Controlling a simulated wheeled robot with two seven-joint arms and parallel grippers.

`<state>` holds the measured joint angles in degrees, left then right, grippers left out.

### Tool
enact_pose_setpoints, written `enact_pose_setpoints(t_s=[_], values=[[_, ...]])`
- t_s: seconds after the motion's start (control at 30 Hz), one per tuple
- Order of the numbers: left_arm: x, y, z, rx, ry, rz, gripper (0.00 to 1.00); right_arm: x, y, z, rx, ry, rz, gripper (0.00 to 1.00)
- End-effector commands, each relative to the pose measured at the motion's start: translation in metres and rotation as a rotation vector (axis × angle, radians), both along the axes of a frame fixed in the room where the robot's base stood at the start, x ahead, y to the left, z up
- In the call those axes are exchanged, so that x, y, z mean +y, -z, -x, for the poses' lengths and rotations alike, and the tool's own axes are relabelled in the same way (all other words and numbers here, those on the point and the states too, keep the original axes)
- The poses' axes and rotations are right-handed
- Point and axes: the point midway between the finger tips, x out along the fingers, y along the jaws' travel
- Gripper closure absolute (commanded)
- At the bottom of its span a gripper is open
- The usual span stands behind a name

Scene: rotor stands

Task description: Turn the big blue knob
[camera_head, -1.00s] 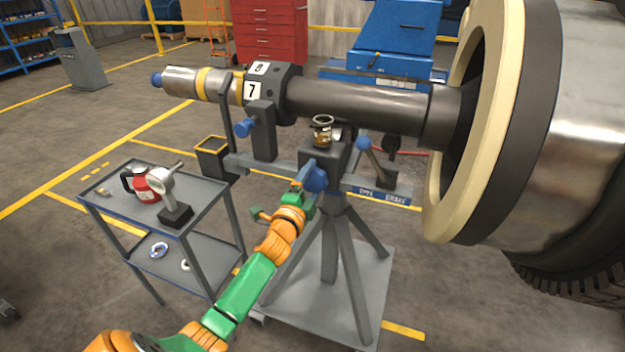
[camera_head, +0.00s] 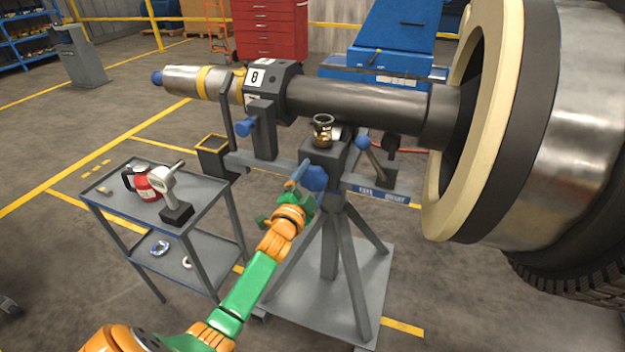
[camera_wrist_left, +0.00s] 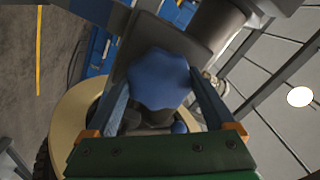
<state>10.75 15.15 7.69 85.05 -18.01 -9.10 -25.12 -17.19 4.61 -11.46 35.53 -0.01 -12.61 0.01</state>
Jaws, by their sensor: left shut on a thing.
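The big blue knob (camera_head: 315,178) sits on the front of the dark head of the rotor stand (camera_head: 326,160). My left gripper (camera_head: 300,184) reaches up to it from below left. In the left wrist view the lobed knob (camera_wrist_left: 158,80) lies between the two blue fingers of my left gripper (camera_wrist_left: 160,92), which are shut on its sides. The rotor shaft (camera_head: 350,108) with its numbered collar (camera_head: 272,92) lies above the stand; the label 8 faces me. My right gripper is not in view.
A grey cart (camera_head: 215,200) at the left holds a red canister (camera_head: 148,184) and a grey tool on a dark base (camera_head: 176,212). A large wheel-like rotor (camera_head: 560,120) fills the right side. Smaller blue knobs (camera_head: 246,126) stick out from the stand.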

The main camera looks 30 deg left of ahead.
Motion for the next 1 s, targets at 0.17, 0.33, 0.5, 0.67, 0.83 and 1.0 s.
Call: enact_pose_setpoints(t_s=[0.17, 0.33, 0.5, 0.67, 0.83, 1.0], values=[[0.000, 0.002, 0.000, 0.005, -0.001, 0.001, 0.67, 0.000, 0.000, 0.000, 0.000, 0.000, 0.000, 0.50], [0.000, 0.002, 0.000, 0.005, 0.000, 0.000, 0.00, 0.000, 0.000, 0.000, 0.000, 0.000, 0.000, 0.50], [0.000, 0.001, 0.001, 0.004, 0.000, 0.000, 0.00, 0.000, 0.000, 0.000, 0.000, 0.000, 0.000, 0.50], [-0.004, 0.001, 0.015, 0.003, 0.001, 0.000, 0.00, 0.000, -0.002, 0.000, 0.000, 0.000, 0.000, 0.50], [-0.011, 0.002, 0.044, 0.006, 0.000, 0.001, 0.00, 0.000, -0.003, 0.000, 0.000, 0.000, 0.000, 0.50], [-0.016, 0.002, 0.065, 0.005, 0.000, 0.001, 0.00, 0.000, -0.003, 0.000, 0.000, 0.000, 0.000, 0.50]])
